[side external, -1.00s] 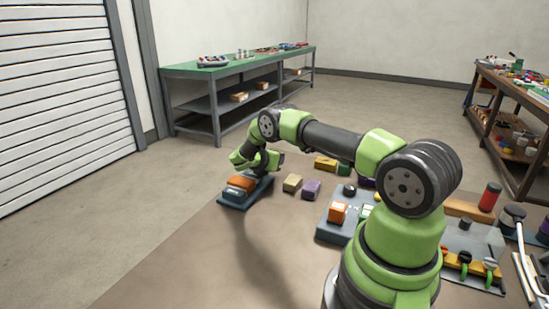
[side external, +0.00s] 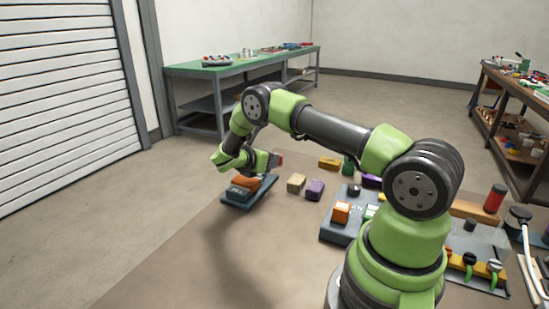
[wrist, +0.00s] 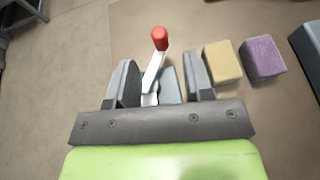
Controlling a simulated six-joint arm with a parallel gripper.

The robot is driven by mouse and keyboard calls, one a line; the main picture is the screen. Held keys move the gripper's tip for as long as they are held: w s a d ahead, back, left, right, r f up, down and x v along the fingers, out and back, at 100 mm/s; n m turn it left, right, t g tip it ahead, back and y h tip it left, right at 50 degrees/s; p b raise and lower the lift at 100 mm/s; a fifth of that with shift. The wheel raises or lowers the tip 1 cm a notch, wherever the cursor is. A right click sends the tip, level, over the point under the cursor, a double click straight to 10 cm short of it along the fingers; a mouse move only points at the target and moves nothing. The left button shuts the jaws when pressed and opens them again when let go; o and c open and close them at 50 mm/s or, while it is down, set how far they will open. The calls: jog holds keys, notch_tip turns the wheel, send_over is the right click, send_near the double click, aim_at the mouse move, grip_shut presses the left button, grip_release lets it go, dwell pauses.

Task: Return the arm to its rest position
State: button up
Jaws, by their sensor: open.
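My gripper (wrist: 161,82) is open in the wrist view, its two dark fingers apart. A pale lever with a red knob (wrist: 160,38) appears between and beyond the fingers; whether they touch it I cannot tell. In the side view my gripper (side external: 272,163) is at the left of the work area, just above a dark blue-grey base (side external: 235,200) with an orange part (side external: 244,183). The red knob (side external: 280,158) shows beside the fingers. My arm is reached out and bent down at the wrist.
A tan block (side external: 296,183) and a purple block (side external: 315,190) lie right of the gripper. Further right are a panel with an orange block (side external: 341,212) and a red cylinder (side external: 494,198). A green-topped bench (side external: 240,62) stands behind. Floor at left is clear.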

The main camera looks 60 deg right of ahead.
jog(key=shift+v, duration=1.1)
jog(key=s+a+r+m+t+y, duration=0.1)
jog(key=s+a+r+m+y, duration=0.2)
jog(key=a+r+m, duration=0.4)
jog(key=s+a+r+m+y, duration=0.3)
jog(key=a+r+m+y, duration=0.1)
jog(key=r, duration=0.6)
jog(key=s+a+r+m+t+y, duration=0.3)
jog(key=s+a+m+t+y, duration=0.1)
jog(key=s+a, duration=0.3)
jog(key=s+a+r+m+t+y, duration=0.3)
jog(key=s+a+m+y, duration=0.1)
jog(key=s+a, duration=0.4)
jog(key=shift+s+a+r+m+t, duration=0.3)
jog(key=shift+m+t, duration=0.1)
jog(key=shift+m, duration=0.4)
